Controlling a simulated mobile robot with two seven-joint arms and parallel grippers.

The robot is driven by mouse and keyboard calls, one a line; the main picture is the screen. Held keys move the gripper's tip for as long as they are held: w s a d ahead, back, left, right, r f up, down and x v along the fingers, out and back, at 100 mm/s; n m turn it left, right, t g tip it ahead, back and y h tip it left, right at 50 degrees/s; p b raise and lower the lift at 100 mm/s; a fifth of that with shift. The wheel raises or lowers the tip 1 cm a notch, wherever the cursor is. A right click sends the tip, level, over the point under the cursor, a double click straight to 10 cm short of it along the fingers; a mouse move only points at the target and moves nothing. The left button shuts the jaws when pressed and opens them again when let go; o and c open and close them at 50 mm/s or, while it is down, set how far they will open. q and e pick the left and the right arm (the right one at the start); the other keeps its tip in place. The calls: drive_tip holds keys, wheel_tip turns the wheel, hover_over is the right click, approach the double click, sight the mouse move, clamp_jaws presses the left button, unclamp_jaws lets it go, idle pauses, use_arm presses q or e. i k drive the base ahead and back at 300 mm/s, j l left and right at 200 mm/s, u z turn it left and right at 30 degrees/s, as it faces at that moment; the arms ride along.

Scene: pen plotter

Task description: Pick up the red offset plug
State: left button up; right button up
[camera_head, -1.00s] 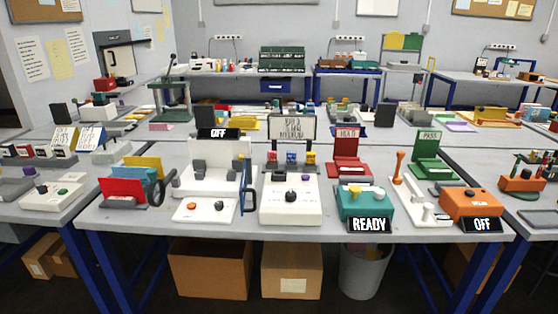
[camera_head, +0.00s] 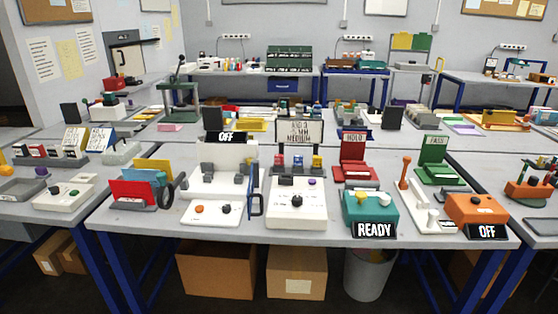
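A small red block (camera_head: 279,161) stands in a row with a blue one (camera_head: 298,163) and a yellow one (camera_head: 317,162) on a grey holder in the middle of the near table. It looks like the red plug, but it is too small to make out an offset shape. The holder is behind a white box with a black knob (camera_head: 297,200) and in front of an upright lettered sign (camera_head: 299,131). Neither of my grippers is in view.
The near table (camera_head: 330,236) also holds a rack with a red card (camera_head: 132,191), a white plotter-like device (camera_head: 222,185), a teal READY box (camera_head: 370,208) and an orange OFF box (camera_head: 475,207). Cardboard boxes (camera_head: 215,270) and a grey bin (camera_head: 368,275) stand beneath.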

sight(278, 158)
drive_tip(key=i+j, duration=0.6)
drive_tip(key=j, duration=0.25)
drive_tip(key=i+j, duration=0.3)
drive_tip(key=j+z, duration=0.1)
drive_tip(key=z, duration=0.25)
drive_tip(key=i+j+z, duration=0.1)
drive_tip(key=z, duration=0.2)
drive_tip(key=j+z, duration=0.15)
drive_tip(key=z, duration=0.2)
